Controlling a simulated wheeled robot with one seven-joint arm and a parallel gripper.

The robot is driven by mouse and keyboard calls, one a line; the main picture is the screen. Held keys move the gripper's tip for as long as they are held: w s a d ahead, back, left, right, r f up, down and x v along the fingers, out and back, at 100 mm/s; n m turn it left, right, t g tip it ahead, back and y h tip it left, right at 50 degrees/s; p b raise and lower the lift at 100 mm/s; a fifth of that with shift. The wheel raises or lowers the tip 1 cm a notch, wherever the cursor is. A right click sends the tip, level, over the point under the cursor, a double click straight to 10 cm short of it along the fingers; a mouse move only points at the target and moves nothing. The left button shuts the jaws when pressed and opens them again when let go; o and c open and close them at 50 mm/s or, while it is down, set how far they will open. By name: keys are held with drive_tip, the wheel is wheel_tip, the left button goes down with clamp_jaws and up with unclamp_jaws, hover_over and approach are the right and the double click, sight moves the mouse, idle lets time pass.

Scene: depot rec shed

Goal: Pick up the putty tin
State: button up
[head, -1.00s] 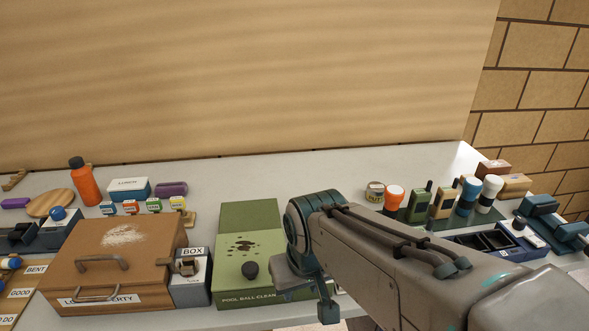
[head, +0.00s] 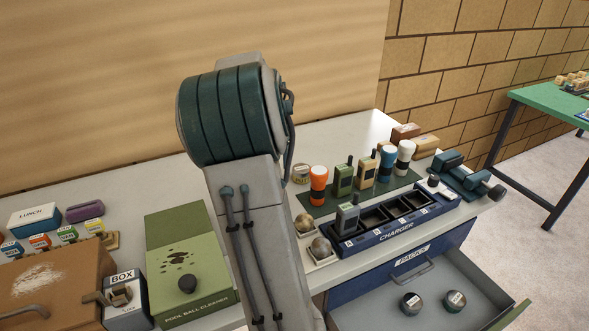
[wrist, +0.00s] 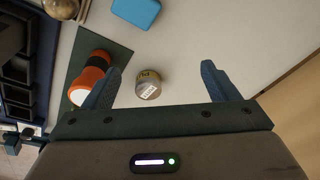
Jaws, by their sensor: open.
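The putty tin (wrist: 148,85) is a small round tin with a pale label, standing on the light tabletop. In the wrist view it lies in the gap between my fingers, closer to the left one, with no finger visibly touching it. My gripper (wrist: 160,70) is open and empty. In the head view the tin (head: 300,174) shows behind my arm, beside the orange torch, partly covered. My gripper itself is hidden there.
The orange torch (wrist: 91,80) on a dark green mat (wrist: 119,57) is close by the left finger. A blue block (wrist: 136,12) lies beyond the tin. A charger (head: 396,232) and an open drawer (head: 378,291) are at the right. Tabletop right of the tin in the wrist view is clear.

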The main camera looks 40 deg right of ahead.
sight(301, 168)
drive_tip(key=w+d+f+m+g+h, duration=0.1)
drive_tip(key=w+d+m+h, duration=0.15)
drive_tip(key=d, duration=0.75)
drive_tip(key=shift+m+y, duration=0.25)
drive_tip(key=shift+y, duration=0.1)
drive_tip(key=x, duration=0.2)
drive_tip(key=p+x, duration=0.1)
drive_tip(key=x, duration=0.5)
drive_tip(key=shift+s+d+f, duration=0.15)
drive_tip(key=shift+s+f, duration=0.05)
drive_tip(key=shift+s, duration=0.2)
drive_tip(key=shift+p+x, duration=0.75)
drive_tip(key=shift+x, duration=1.85)
drive_tip(key=shift+d+r, duration=0.1)
drive_tip(key=shift+d, duration=0.05)
drive_tip(key=c, duration=1.1)
